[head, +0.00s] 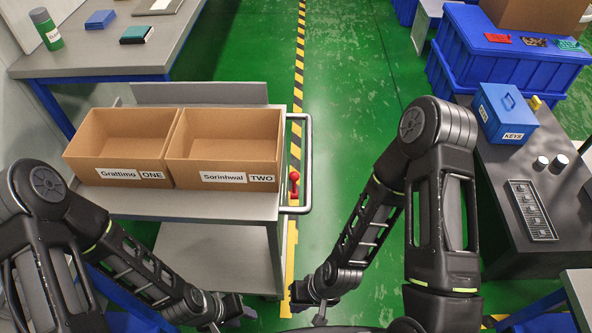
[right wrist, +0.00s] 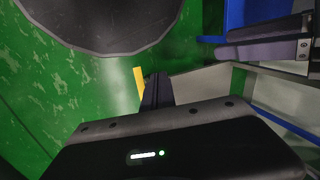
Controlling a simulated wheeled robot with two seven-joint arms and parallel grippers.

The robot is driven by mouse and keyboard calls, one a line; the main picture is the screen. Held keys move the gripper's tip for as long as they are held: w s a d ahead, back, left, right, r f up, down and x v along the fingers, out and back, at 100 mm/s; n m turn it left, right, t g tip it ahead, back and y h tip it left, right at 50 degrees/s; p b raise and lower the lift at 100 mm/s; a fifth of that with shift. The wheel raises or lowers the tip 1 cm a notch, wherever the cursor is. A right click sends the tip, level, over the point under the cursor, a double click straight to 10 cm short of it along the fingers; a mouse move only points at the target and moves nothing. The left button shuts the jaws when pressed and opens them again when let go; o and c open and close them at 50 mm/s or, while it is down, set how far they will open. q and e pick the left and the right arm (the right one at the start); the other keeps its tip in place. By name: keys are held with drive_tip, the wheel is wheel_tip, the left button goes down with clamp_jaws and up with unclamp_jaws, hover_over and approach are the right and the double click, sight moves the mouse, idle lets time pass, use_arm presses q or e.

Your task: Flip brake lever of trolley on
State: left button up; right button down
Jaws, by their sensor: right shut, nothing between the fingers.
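The grey trolley (head: 222,206) stands left of the middle in the head view, with a metal push handle at its right end. The brake lever (head: 294,185) shows as a small red knob beside that handle. Whether it is on or off is unclear. My right gripper (head: 298,301) is shut and empty, low in the head view, below the lever and apart from it. Its dark fingers (right wrist: 157,91) also show in the right wrist view. My left gripper (head: 238,310) is at the bottom, left of the right one; its jaw opening is unclear.
Two open cardboard boxes, Grattimo ONE (head: 112,150) and Sorinhwal TWO (head: 222,147), stand on the trolley. A dark table (head: 490,185) with a blue KEYS box (head: 505,112) is at the right. A grey bench (head: 100,58) is behind left. Green floor (head: 345,110) lies open right of the trolley.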

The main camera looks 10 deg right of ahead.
idle(0.3)
wheel_tip(320, 180, down, 4)
drive_tip(key=s+d+m+g+y+b, duration=0.15)
drive_tip(key=m+b, duration=0.25)
drive_tip(key=m, duration=0.4)
drive_tip(key=w+d+r+m+t+y+b, duration=0.1)
drive_tip(key=w+r+m+t+y+b, duration=0.2)
drive_tip(key=w+m, duration=0.6)
drive_tip(key=w+d+r+m+t+y+b, duration=0.15)
drive_tip(key=w+m+y+b, duration=0.35)
drive_tip(key=m, duration=0.9)
drive_tip(key=w+d+r+m+t+y, duration=0.1)
drive_tip(key=w+d+r+m+t, duration=0.4)
drive_tip(key=w+d+m+t, duration=0.3)
drive_tip(key=shift+d+r+m, duration=0.4)
drive_tip(key=shift+d+m, duration=0.1)
drive_tip(key=shift+d, duration=0.35)
